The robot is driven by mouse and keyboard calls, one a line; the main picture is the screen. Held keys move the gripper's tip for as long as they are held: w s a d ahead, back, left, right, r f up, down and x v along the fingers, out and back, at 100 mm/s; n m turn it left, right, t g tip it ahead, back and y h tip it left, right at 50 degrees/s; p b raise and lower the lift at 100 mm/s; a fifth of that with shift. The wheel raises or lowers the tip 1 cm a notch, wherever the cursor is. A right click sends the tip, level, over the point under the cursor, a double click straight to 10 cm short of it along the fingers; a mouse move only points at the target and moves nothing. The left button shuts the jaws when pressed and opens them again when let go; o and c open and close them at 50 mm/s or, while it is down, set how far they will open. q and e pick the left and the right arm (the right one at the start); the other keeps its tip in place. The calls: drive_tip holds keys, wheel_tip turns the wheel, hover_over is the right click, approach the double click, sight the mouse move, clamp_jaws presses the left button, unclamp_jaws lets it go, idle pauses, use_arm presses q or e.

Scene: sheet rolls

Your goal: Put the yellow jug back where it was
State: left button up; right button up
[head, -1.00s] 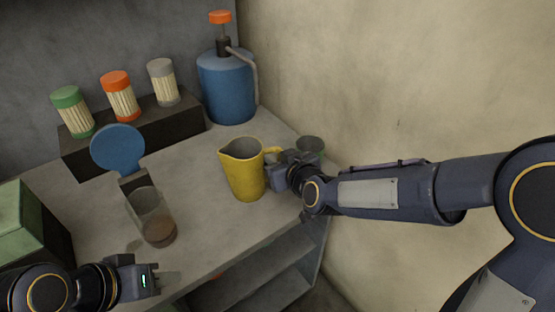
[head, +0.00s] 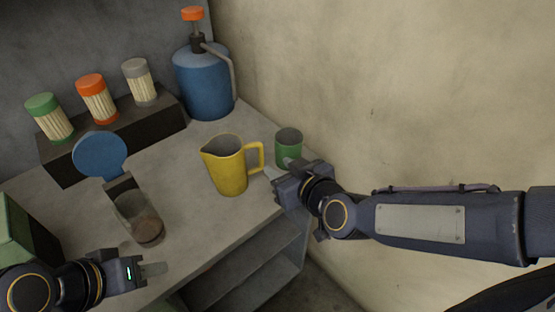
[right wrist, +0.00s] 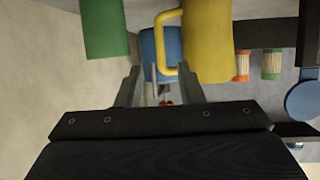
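The yellow jug (head: 226,168) stands upright on the grey counter, its handle facing right. It also shows in the right wrist view (right wrist: 208,40). My right gripper (head: 280,175) is just right of the jug, near its handle and apart from it. In the right wrist view its two fingers (right wrist: 160,88) are spread with nothing held between them; the jug's handle lies beyond the fingertips. My left gripper (head: 150,270) is low at the left over the counter's front, away from the jug; its finger opening is not clear.
A green cup (head: 288,147) stands right of the jug, close to my right gripper. A clear container with a blue round lid (head: 100,155) stands left. A blue pump bottle (head: 205,82) and several capped jars on a dark block (head: 120,132) are behind. A wall bounds the right.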

use_arm(q)
drive_tip(key=shift+r, duration=0.1)
use_arm(e)
drive_tip(key=shift+s+d, duration=0.2)
drive_tip(key=shift+s, duration=0.05)
drive_tip(key=s+d+f+m+g+h, duration=0.2)
drive_tip(key=s+d+m+g, duration=0.4)
drive_tip(key=s+d, duration=0.9)
drive_tip(key=s+f+m, duration=0.1)
drive_tip(key=s, duration=0.2)
drive_tip(key=shift+g, duration=0.3)
drive_tip(key=shift+s+d+r, duration=0.1)
